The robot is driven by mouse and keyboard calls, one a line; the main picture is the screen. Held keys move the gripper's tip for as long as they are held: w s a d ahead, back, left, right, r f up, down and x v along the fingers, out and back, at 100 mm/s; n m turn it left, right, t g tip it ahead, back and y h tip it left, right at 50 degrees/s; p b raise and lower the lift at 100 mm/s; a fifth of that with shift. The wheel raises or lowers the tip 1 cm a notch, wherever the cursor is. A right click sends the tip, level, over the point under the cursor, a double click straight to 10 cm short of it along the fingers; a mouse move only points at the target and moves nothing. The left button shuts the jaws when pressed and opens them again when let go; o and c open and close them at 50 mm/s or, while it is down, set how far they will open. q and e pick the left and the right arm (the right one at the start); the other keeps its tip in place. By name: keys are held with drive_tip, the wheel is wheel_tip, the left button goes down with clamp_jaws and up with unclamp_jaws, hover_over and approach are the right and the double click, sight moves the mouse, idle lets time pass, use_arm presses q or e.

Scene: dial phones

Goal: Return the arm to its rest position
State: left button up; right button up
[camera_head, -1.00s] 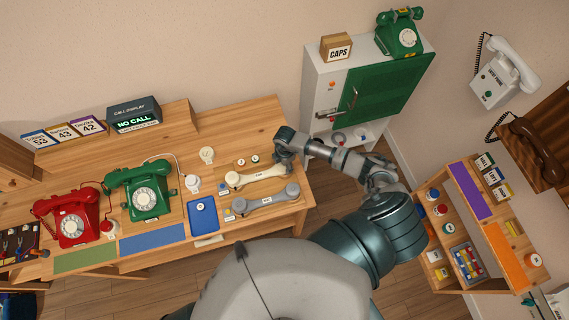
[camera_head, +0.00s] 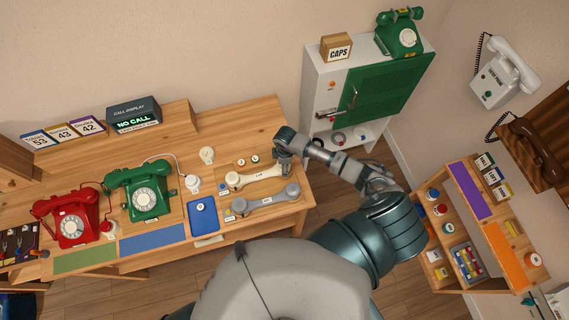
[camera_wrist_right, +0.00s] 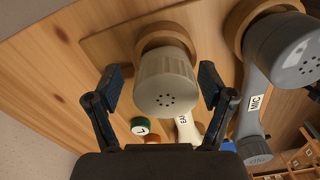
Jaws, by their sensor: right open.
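My right arm comes up from the bottom middle in the head view. Its gripper (camera_head: 283,158) is above the right end of the cream handset (camera_head: 254,177) on the desk. In the right wrist view the open fingers (camera_wrist_right: 160,98) stand on either side of the cream handset's end (camera_wrist_right: 165,82), with gaps on both sides. The handset rests in its round wooden holder (camera_wrist_right: 168,36). The grey handset (camera_head: 264,200) lies beside it, in a similar holder; it also shows in the right wrist view (camera_wrist_right: 282,50). My left gripper is not in view.
A red phone (camera_head: 73,223) and a green phone (camera_head: 148,198) stand to the left on the desk. A white cabinet (camera_head: 318,92) with a green door stands behind the right gripper. A low shelf (camera_head: 470,225) is at right. Floor shows between desk and shelf.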

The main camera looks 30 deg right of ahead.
drive_tip(key=n+b, duration=0.1)
drive_tip(key=n, duration=0.3)
drive_tip(key=shift+w+d+f, duration=0.1)
drive_tip(key=n, duration=0.4)
drive_tip(key=shift+n+b, duration=0.4)
drive_tip(key=shift+n, duration=0.8)
drive_tip(key=n+b, duration=0.1)
drive_tip(key=n, duration=0.3)
drive_tip(key=shift+f+b, duration=0.2)
drive_tip(key=shift+b, duration=0.15)
drive_tip(key=n+b, duration=0.1)
drive_tip(key=n, duration=0.3)
drive_tip(key=shift+r+n+b, duration=0.1)
drive_tip(key=shift+n+b, duration=0.35)
drive_tip(key=shift+n, duration=0.65)
drive_tip(key=shift+r, duration=0.1)
